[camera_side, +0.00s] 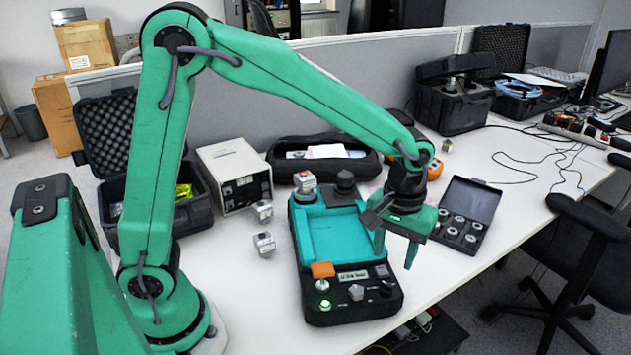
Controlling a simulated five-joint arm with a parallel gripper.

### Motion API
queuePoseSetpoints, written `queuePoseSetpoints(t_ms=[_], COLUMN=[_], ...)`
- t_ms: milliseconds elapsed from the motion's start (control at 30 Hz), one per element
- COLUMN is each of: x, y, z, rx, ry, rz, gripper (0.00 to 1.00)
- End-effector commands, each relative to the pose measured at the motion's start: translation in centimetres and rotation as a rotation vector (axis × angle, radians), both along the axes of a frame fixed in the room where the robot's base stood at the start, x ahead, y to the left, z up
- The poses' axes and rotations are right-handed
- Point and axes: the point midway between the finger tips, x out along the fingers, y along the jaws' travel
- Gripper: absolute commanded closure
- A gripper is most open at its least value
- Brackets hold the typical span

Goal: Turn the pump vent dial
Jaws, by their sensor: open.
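A black and teal calibration unit (345,235) sits on the white table in the middle of the view. Its front panel holds a grey pointed knob (356,292), a dark knob (386,288) at the right, a green-lit button (325,304), an orange block (322,270) and a small display (352,275). I cannot tell which knob is the pump vent dial. My gripper (395,252) is open and empty, with its fingers pointing down. It hangs over the right side of the unit, behind the knobs in the picture and apart from them.
A round black post (346,184) and a metal sensor block (305,183) stand at the unit's back edge. Two small metal cubes (264,243) lie left of it. An open case of cylinders (466,215) lies right. A white box (234,172) stands back left.

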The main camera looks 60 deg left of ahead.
Motion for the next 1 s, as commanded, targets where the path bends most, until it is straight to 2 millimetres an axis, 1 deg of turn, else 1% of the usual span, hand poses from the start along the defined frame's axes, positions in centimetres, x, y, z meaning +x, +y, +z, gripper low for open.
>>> queuePoseSetpoints(t_ms=[133, 267, 367, 800, 1000], x=[0.0, 0.0, 0.0, -0.1, 0.0], y=[0.0, 0.0, 0.0, 0.0, 0.0], z=[-0.2, -0.8, -1.7, -6.7, -7.7], rx=[0.0, 0.001, 0.001, 0.0, 0.0], ry=[0.0, 0.003, 0.001, 0.002, 0.0], rz=[-0.001, -0.001, -0.001, -0.002, -0.002], gripper=[0.56, 0.56, 0.56, 0.56, 0.56])
